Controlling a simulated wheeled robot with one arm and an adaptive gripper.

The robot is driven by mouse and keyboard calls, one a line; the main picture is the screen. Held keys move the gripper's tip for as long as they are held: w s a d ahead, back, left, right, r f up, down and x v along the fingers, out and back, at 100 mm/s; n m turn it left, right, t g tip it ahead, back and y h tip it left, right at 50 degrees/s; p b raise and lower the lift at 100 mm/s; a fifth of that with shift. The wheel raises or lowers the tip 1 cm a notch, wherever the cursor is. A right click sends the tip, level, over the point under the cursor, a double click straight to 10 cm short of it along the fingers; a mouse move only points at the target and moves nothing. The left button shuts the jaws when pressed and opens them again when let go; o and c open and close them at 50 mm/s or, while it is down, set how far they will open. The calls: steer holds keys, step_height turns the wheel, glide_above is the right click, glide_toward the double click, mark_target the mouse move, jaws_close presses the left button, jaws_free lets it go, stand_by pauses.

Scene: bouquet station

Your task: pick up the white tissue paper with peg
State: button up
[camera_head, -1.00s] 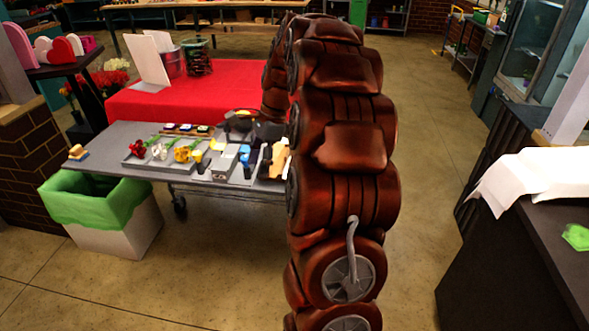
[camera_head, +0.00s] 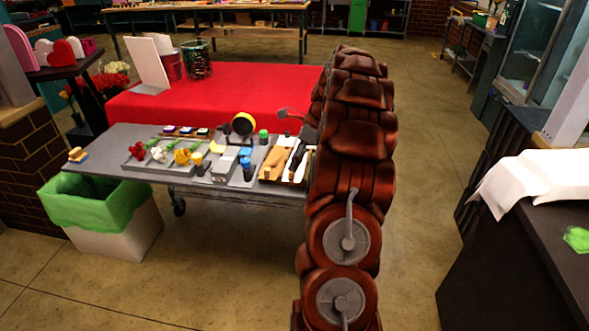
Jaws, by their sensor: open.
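Several small white things lie on the grey table; one white piece (camera_head: 298,163) sits in the tray (camera_head: 262,177) at its right end. Another white sheet (camera_head: 525,182) is draped over the edge of the dark counter at the right. No peg can be made out on either, so I cannot tell which is the tissue paper.
The grey table (camera_head: 120,137) also bears flowers (camera_head: 158,153), a yellow-faced roll (camera_head: 243,123) and small bottles. A green-lined bin (camera_head: 95,203) stands at its front left. A red-covered table (camera_head: 240,85) is behind. The floor between table and counter is clear.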

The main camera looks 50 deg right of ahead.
steer(key=x, duration=0.1)
steer(key=p+x, duration=0.1)
steer(key=x, duration=0.3)
steer(key=shift+d+f, duration=0.1)
steer(key=shift+d, duration=0.25)
steer(key=shift+c, duration=0.2)
jaws_close()
